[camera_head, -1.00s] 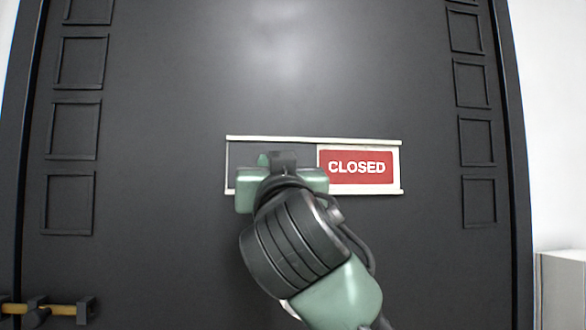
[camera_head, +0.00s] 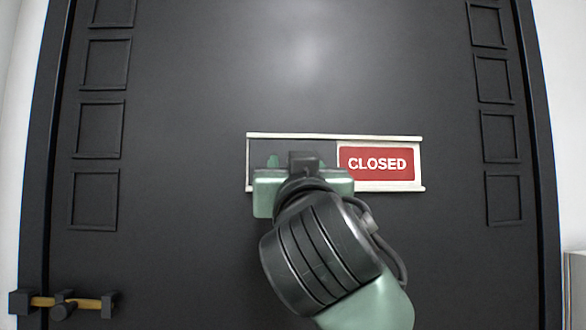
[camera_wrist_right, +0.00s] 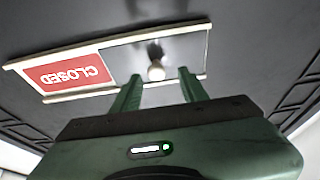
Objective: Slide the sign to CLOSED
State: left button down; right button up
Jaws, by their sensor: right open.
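The sign (camera_head: 390,186) is a pale-framed slider on a dark door. Its red CLOSED face (camera_head: 377,163) shows at the right, and a plain grey panel (camera_head: 262,150) covers the left part. In the right wrist view the CLOSED face (camera_wrist_right: 62,74) appears upside down at the left. A small round knob (camera_wrist_right: 156,72) stands on the grey panel (camera_wrist_right: 185,50). My right gripper (camera_wrist_right: 160,76) is open, its two green fingers apart, with the knob seen between the tips. No contact is visible. In the head view my right gripper hides the knob. My left gripper is out of view.
The dark door (camera_head: 200,250) has raised square mouldings down both sides. A bolt with a yellowish bar (camera_head: 85,303) is at the lower left. A pale box-like object (camera_head: 577,290) stands at the right edge. The door around the sign is clear.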

jog(key=b+v, duration=0.1)
jog(key=v, duration=0.4)
jog(key=shift+a, duration=0.1)
jog(key=shift+f, duration=0.1)
dwell(0.3)
